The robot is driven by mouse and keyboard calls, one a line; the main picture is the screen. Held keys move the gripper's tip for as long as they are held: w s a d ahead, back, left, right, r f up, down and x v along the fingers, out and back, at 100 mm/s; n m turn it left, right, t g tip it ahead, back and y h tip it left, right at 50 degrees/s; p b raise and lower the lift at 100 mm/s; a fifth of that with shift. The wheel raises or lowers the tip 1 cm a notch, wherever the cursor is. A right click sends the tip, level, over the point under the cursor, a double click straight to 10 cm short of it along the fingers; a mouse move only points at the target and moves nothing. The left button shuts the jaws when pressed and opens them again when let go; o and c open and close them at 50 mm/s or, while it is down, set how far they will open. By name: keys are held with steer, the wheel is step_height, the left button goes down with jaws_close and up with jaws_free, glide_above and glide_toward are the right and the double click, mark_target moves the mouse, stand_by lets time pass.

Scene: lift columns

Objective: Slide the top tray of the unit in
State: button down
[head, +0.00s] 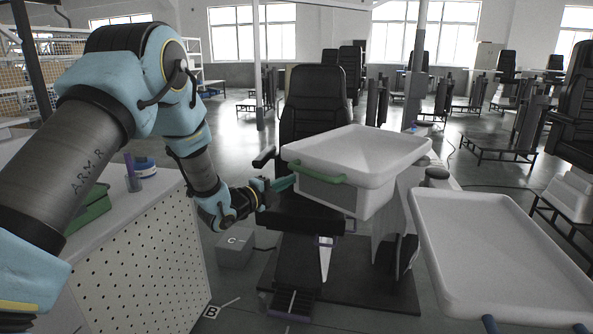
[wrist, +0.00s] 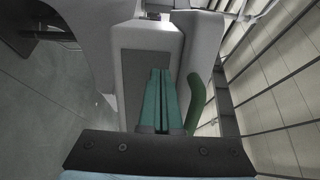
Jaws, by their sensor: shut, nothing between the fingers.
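The white top tray (head: 365,150) of the unit has a raised rim and a box-like body below it. It extends left from the unit's grey column (head: 385,235), in front of the black chair. A green handle (head: 318,175) runs along its near left face. My gripper (head: 289,182) is just left of this handle, its green fingers closed together and empty. In the wrist view my shut fingers (wrist: 161,75) point at a grey front panel (wrist: 130,75). The green handle (wrist: 196,103) stands just right of the fingers, outside them. Whether the fingertips touch the panel I cannot tell.
A second white tray (head: 495,250) with blue handles is at the right front. A black chair (head: 312,110) stands behind the top tray. A perforated white cabinet (head: 150,250) is at the left, with a green box (head: 90,210) on it. A grey box (head: 234,250) sits on the floor.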

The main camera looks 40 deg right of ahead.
steer(key=shift+w+d+p, duration=0.1)
steer(key=shift+d+p, duration=0.65)
steer(key=shift+d, duration=1.1)
